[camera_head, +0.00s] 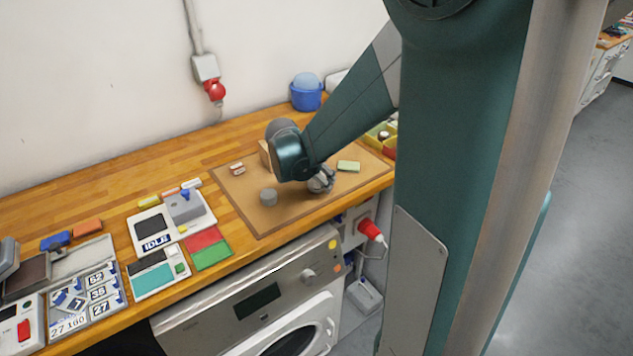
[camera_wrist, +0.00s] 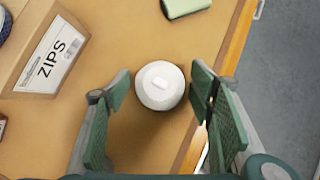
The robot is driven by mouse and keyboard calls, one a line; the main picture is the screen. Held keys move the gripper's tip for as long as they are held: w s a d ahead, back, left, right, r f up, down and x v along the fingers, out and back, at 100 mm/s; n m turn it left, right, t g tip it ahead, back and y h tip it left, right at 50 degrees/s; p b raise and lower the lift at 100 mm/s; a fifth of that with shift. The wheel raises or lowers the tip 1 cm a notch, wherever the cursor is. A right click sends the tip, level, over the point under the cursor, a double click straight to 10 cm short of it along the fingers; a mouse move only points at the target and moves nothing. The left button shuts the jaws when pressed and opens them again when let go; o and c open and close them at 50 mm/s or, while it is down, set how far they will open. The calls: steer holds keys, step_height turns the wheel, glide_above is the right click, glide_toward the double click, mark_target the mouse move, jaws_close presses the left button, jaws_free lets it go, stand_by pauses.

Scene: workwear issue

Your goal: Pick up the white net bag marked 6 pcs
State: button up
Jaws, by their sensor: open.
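A round white object (camera_wrist: 159,86) with a small pale tag on top sits on the tan mat (camera_wrist: 135,40) in the wrist view. It looks like the white net bag, but no marking on it can be read. My gripper (camera_wrist: 161,93) is open, with one finger on each side of the object and a gap showing on both sides. In the head view my gripper (camera_head: 321,182) is low over the right part of the mat, and the arm and fingers hide most of the object there.
A cardboard box marked ZIPS (camera_wrist: 47,57) stands to the left in the wrist view. A pale green block (camera_head: 348,166) lies right of my gripper, and a grey round item (camera_head: 268,197) lies to its left. The bench's front edge is close.

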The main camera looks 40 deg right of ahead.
steer(key=shift+c, duration=0.7)
steer(key=c, duration=0.9)
steer(key=shift+o, duration=0.2)
steer(key=shift+r+p, duration=1.3)
steer(key=shift+r, duration=3.7)
